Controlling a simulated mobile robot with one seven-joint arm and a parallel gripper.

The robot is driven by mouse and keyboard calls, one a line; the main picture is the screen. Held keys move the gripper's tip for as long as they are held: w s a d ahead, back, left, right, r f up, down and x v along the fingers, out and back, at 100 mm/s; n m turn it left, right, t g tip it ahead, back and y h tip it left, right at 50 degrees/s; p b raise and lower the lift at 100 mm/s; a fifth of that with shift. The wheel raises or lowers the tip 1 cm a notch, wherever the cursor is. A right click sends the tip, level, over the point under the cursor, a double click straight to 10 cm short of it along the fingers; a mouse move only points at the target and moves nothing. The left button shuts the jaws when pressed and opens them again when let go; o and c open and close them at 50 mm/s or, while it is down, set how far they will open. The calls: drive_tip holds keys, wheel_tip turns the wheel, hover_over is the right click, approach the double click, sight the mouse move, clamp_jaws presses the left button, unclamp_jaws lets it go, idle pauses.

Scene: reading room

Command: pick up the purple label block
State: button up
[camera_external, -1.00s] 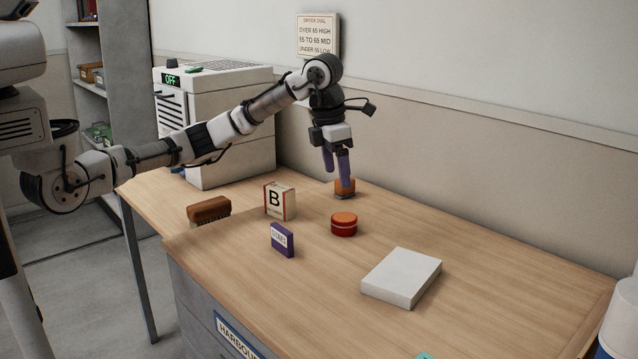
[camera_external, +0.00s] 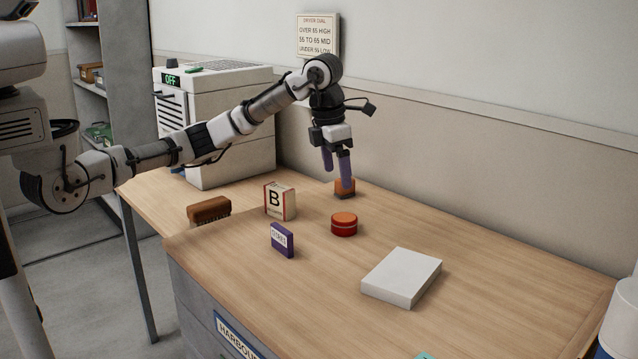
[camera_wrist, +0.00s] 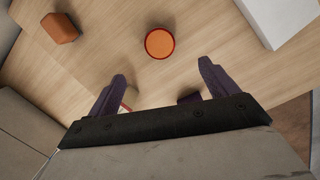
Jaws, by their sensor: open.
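The purple label block (camera_external: 282,240) stands upright on the wooden table, with a white label on its face, in front of the box marked B. In the wrist view a small dark purple piece (camera_wrist: 190,97) shows between the fingers, mostly hidden by my gripper; it looks like the block. My gripper (camera_external: 338,170) is open and empty, pointing down above the back of the table, behind and to the right of the block. Its two purple fingers (camera_wrist: 161,82) are spread apart in the wrist view.
A box marked B (camera_external: 280,202), a red round tin (camera_external: 344,224), an orange-brown block (camera_external: 345,187) and a brown brush (camera_external: 208,210) stand near the purple block. A white slab (camera_external: 402,277) lies to the right. A white machine reading OFF (camera_external: 225,120) stands at the back left.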

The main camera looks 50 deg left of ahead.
wheel_tip(320, 180, up, 2)
drive_tip(key=n+g+p, duration=0.2)
drive_tip(key=n+p, duration=0.2)
drive_tip(key=p, duration=0.2)
hover_over(281, 228)
drive_tip(key=w, duration=0.1)
drive_tip(key=shift+y, duration=0.3)
drive_tip(key=f, duration=0.7)
drive_tip(key=shift+s+d+f, duration=0.15)
drive_tip(key=shift+d+f, duration=0.1)
drive_tip(key=shift+f, duration=0.15)
drive_tip(key=shift+s+a+f+p, duration=0.15)
drive_tip(key=shift+s+f+p, duration=0.1)
drive_tip(key=shift+f, duration=0.95)
drive_tip(key=shift+s+a+f+p, duration=0.1)
drive_tip(key=shift+f+p, duration=0.15)
drive_tip(key=shift+f, duration=1.45)
drive_tip(key=c, duration=1.1)
drive_tip(key=shift+o, duration=0.2)
